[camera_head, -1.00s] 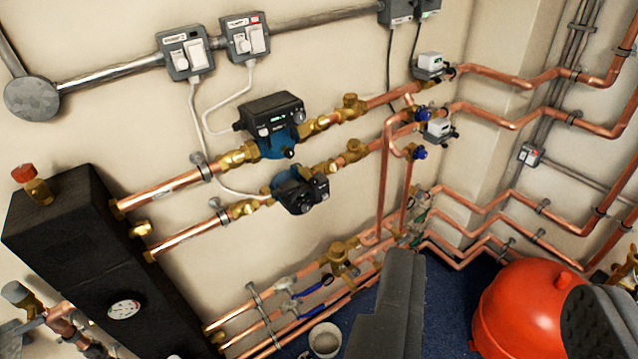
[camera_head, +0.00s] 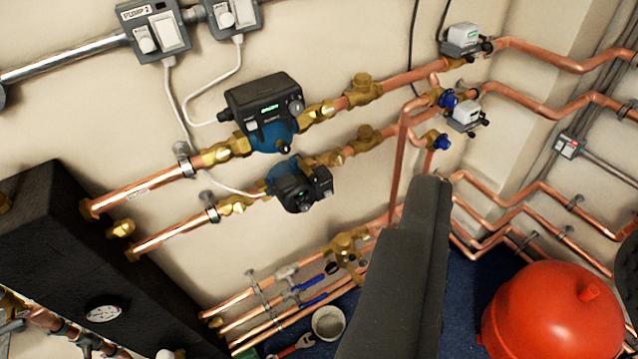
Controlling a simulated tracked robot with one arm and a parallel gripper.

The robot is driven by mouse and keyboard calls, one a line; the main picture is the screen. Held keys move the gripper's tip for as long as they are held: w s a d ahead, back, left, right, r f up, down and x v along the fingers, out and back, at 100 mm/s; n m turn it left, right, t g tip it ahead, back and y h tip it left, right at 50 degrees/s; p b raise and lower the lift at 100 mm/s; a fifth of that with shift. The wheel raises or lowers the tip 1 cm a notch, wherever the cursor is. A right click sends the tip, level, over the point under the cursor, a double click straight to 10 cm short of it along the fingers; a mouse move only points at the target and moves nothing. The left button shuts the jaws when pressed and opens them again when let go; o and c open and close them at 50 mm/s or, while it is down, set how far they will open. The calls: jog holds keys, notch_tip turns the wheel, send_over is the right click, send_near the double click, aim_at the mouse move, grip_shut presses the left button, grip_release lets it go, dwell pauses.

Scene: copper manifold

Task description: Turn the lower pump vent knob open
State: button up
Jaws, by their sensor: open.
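The lower pump (camera_head: 300,185) is a dark, rounded unit on the lower copper pipe at picture centre-left. It has a black control box on its right side, and a small knob low on its front is too small to make out clearly. The upper pump (camera_head: 268,115), blue with a black box and green display, sits just above it. My gripper (camera_head: 530,212) is open and empty. One grey finger stands right of and below the lower pump, apart from it; the other shows only as a dark sliver at the right edge.
Copper pipes with brass valves (camera_head: 365,88) run across the wall. Blue-handled valves (camera_head: 310,300) and a white bucket (camera_head: 328,322) are low, left of my finger. A red vessel (camera_head: 553,312) stands at lower right. A black insulated block (camera_head: 60,270) fills the lower left.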

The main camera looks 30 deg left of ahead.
jog(key=w+a+f+n+g+y+b, duration=0.2)
jog(key=w+a+f+n+y+b, duration=0.15)
jog(key=w+f, duration=0.5)
jog(key=w+a+f+n+g+y+b, duration=0.25)
jog(key=w+a+f+b, duration=0.35)
jog(key=f, duration=0.4)
jog(key=n+g+y+b, duration=0.2)
jog(key=n+y+b, duration=0.2)
jog(key=n+b, duration=0.15)
send_near(316, 181)
jog(key=shift+b+x, duration=0.5)
jog(key=shift+x, duration=3.25)
grip_shut()
